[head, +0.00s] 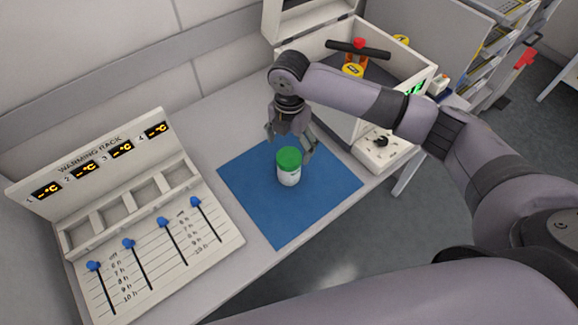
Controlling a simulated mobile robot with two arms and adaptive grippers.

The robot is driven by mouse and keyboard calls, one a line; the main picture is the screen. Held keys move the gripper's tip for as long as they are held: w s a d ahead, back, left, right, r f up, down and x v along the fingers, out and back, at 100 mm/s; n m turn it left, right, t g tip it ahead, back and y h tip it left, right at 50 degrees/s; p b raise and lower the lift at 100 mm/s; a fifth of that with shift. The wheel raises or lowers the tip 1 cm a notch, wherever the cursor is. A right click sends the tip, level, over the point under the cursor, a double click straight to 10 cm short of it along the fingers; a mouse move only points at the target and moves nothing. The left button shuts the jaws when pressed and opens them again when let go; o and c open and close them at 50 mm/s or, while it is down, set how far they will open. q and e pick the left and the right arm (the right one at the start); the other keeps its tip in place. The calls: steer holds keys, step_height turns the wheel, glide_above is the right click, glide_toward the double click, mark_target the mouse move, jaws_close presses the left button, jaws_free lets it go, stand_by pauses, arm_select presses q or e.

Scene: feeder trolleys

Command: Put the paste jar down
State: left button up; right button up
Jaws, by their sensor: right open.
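The paste jar (289,175) is white with a green lid. It stands upright on a blue mat (258,211) on the bench. My right gripper (290,150) is open at the jar's far side, with its fingers spread to the left and right of the lid. Whether a finger touches the jar is not clear. My left gripper is not in view.
A white warming rack (140,225) with empty slots and blue sliders stands at the left. An open white box machine (400,65) with a red knob inside stands behind right. Shelves (490,60) are beyond it. The mat around the jar is clear.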

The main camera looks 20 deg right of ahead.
mark_target(289, 156)
steer(key=shift+f+p, duration=0.3)
steer(key=shift+f, duration=0.3)
step_height(289, 156, down, 4)
steer(key=shift+f+p, duration=0.2)
steer(key=shift+p, duration=0.35)
steer(key=shift+c, duration=0.2)
steer(key=shift+a+r, duration=0.1)
jaws_close()
